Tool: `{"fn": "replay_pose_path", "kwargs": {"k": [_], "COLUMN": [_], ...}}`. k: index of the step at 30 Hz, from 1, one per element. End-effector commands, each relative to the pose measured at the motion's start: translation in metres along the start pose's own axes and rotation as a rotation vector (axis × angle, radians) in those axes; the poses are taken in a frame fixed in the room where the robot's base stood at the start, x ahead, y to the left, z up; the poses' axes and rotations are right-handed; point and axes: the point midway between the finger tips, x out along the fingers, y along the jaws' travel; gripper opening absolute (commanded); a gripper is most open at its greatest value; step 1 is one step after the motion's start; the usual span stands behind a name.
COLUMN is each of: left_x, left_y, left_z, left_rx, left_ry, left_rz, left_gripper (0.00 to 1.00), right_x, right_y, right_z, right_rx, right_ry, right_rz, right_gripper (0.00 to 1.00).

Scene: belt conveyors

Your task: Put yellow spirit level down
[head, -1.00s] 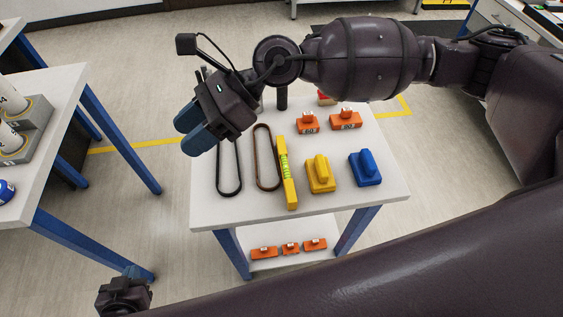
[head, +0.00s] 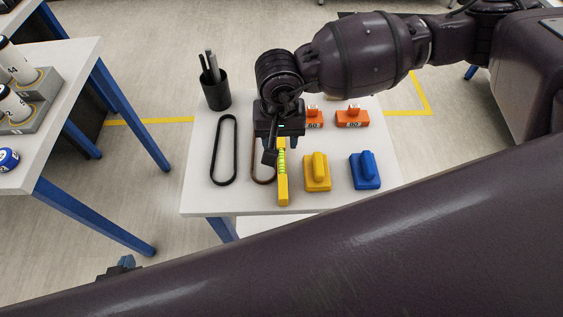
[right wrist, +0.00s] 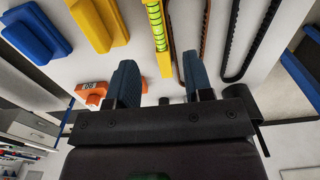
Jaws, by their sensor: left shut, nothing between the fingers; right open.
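The yellow spirit level (head: 283,190) with its green vial lies on the white table, between the brown belt loop and the yellow block. It also shows in the right wrist view (right wrist: 156,30). My right gripper (head: 280,143) is open above the level's far end, fingers pointing down. In the right wrist view its blue fingers (right wrist: 162,82) stand apart on either side of the level, which they do not grip. My left gripper (head: 119,269) is shut and empty at the lower left, partly hidden behind my dark arm.
On the table (head: 203,198) are a black belt loop (head: 215,150), a brown belt loop (head: 263,180), a yellow block (head: 317,172), a blue block (head: 365,171), orange blocks (head: 352,118) and a black pen cup (head: 216,93). Another table (head: 70,75) stands at the left.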

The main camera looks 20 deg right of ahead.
Motion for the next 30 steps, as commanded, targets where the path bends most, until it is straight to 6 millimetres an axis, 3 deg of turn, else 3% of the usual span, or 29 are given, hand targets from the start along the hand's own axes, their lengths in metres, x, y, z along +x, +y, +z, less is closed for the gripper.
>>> {"fn": "replay_pose_path", "kwargs": {"k": [4, 14, 22, 30], "left_x": [0.000, -0.001, -0.004, -0.004], "left_y": [0.001, 0.002, 0.002, 0.002], "left_z": [-0.003, -0.007, -0.012, -0.012], "left_rx": [-0.002, -0.007, -0.008, -0.008], "left_ry": [0.003, 0.006, 0.008, 0.007], "left_rz": [0.002, 0.002, 0.002, 0.002], "left_gripper": [0.00, 0.00, 0.00, 0.00], "right_x": [0.021, 0.044, 0.080, 0.087], "right_y": [0.000, 0.001, 0.004, 0.004], "right_z": [0.000, -0.001, -0.003, -0.004], "right_rx": [0.002, 0.003, 0.004, 0.003], "right_ry": [-0.002, -0.003, -0.002, -0.001], "right_rz": [0.000, -0.001, -0.002, -0.003], "right_gripper": [0.47, 0.47, 0.47, 0.47]}}
